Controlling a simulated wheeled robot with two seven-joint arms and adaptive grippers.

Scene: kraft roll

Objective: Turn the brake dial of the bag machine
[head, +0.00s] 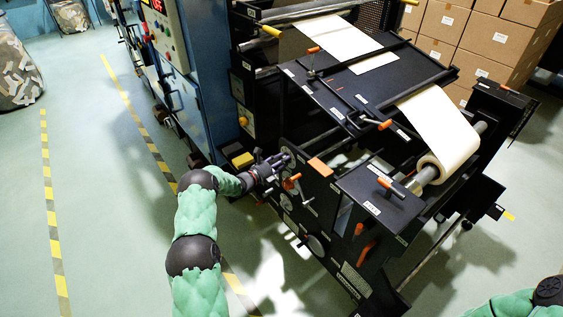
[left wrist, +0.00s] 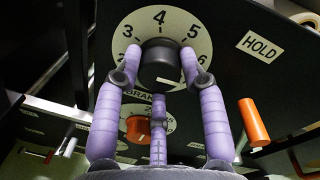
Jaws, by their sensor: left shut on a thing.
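The brake dial (left wrist: 161,26) is a round pale plate with black numbers. 3, 4 and 5 are readable in the left wrist view. Its black knob (left wrist: 160,66) is at the centre, with a small white mark low on its face. My left gripper (left wrist: 161,54) has purple fingers closed on both sides of the knob, with a third finger below. The fingers partly cover the lettering under the plate. In the head view my left gripper (head: 277,166) is at the machine's side panel and hides most of the dial.
An orange knob (left wrist: 138,129) sits below the dial, and an orange lever (left wrist: 254,121) stands to the right under a HOLD label (left wrist: 259,46). A paper roll (head: 450,150) is on the machine's right. Boxes (head: 490,40) are stacked behind. The floor at left is open.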

